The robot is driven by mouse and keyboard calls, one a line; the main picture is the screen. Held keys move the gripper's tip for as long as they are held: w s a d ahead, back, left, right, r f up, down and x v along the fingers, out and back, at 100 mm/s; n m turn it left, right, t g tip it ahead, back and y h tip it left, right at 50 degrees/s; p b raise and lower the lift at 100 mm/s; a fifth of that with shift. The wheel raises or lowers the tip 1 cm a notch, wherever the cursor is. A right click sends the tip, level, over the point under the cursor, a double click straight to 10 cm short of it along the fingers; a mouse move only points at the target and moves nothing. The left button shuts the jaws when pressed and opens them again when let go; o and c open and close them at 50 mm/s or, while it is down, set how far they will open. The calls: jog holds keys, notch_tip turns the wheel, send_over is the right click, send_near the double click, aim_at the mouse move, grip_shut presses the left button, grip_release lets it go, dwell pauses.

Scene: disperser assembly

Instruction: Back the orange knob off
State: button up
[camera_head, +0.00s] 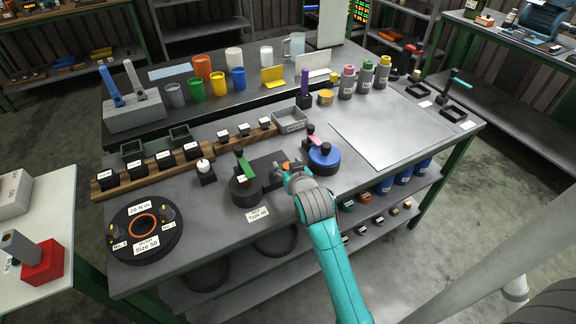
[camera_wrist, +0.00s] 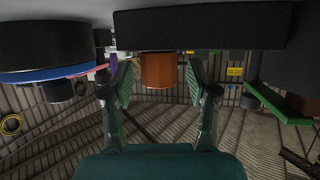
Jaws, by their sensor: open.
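The orange knob (camera_head: 286,165) sits on the side of a dark block on the bench, just ahead of my gripper (camera_head: 290,175), which hides part of it. In the wrist view the orange knob (camera_wrist: 158,70) hangs under the black block (camera_wrist: 200,27). My gripper (camera_wrist: 160,84) is open there, with one finger on each side of the knob and a visible gap on both sides. The picture appears upside down in the wrist view.
A blue-topped round part (camera_head: 324,157) stands close on the right, and a dark round part with a green lever (camera_head: 243,168) close on the left. A round black fixture (camera_head: 143,229) lies further left. A bare grey sheet (camera_head: 395,130) leaves free room on the right.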

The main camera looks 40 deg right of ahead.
grip_shut()
dwell(0.3)
jog(key=shift+d, duration=0.1)
jog(key=shift+n+t+y, duration=0.6)
jog(key=shift+n+y, duration=0.7)
jog(key=shift+y, duration=0.1)
jog(key=shift+n+y, duration=1.7)
jog(key=shift+y, duration=0.6)
